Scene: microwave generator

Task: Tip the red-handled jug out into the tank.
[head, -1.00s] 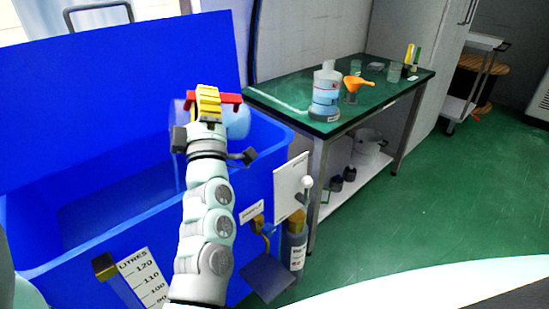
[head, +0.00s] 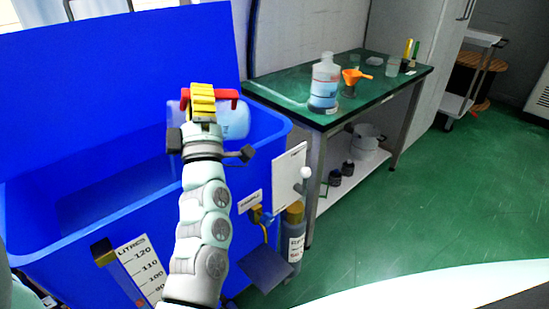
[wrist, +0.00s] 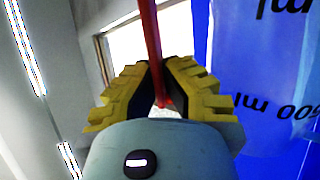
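The blue tank (head: 90,165) stands at left, its lid raised behind it. My gripper (head: 202,100) is over the tank's near right part, its yellow fingers shut on the red handle (head: 226,94) of a translucent jug (head: 235,120). The jug lies tipped well over on its side behind the fingers, with light blue at its right end. My gripper hides its middle, and I cannot tell whether liquid is running out. In the wrist view the red handle (wrist: 152,45) runs between the fingers (wrist: 160,92), and the blue jug wall with printed volume marks (wrist: 265,105) is at right.
A green-topped bench (head: 290,85) right of the tank holds a bottle of blue liquid (head: 324,85), an orange funnel (head: 354,76) and clear beakers. A litre scale (head: 140,265) and a sample tap (head: 257,214) are on the tank's front.

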